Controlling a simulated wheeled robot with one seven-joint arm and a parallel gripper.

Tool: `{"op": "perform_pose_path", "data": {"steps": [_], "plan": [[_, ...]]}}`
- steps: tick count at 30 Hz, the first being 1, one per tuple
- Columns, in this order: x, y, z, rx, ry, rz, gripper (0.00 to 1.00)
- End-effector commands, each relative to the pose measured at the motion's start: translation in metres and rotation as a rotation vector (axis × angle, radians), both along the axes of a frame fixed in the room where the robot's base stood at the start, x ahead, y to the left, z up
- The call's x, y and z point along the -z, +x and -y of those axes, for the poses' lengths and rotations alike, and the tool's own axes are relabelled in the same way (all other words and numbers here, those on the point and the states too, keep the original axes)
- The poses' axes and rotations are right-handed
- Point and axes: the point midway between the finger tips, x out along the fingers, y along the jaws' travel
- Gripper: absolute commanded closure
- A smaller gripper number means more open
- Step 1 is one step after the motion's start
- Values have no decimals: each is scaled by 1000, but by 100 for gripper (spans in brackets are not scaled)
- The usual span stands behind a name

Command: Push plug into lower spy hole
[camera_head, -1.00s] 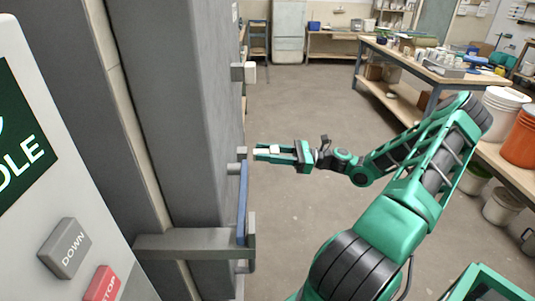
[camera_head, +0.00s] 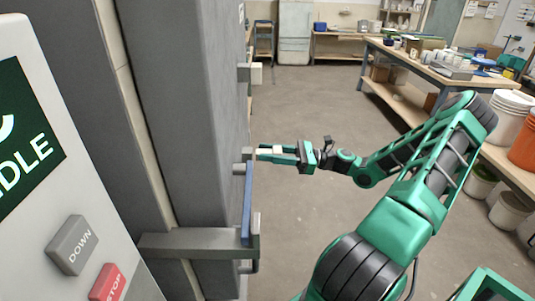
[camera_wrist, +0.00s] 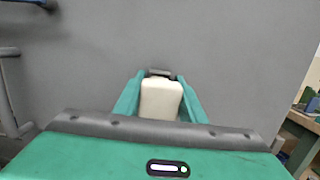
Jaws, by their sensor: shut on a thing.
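My gripper (camera_head: 262,153) points left at the grey kiln wall (camera_head: 185,95) and is shut on a cream plug (camera_wrist: 161,100). In the wrist view the plug sits between the two green fingers (camera_wrist: 161,96). The lower spy hole is a short grey stub (camera_head: 246,153) on the wall, right in front of the fingertips. Its dark rim (camera_wrist: 161,73) shows just beyond the plug's far end. The plug's far end is hidden, so I cannot tell whether it is inside the hole.
Above, another grey stub (camera_head: 243,72) carries a white plug (camera_head: 257,73). A blue upright bar (camera_head: 247,204) and a grey bracket (camera_head: 195,244) stand out just below my gripper. A control panel (camera_head: 60,170) is at the left.

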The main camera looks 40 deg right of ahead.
Motion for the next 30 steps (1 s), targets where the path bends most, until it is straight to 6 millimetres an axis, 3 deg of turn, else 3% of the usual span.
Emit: {"op": "perform_pose_path", "data": {"steps": [30], "plan": [[0, 11, -15, 1, 0, 0, 87]]}}
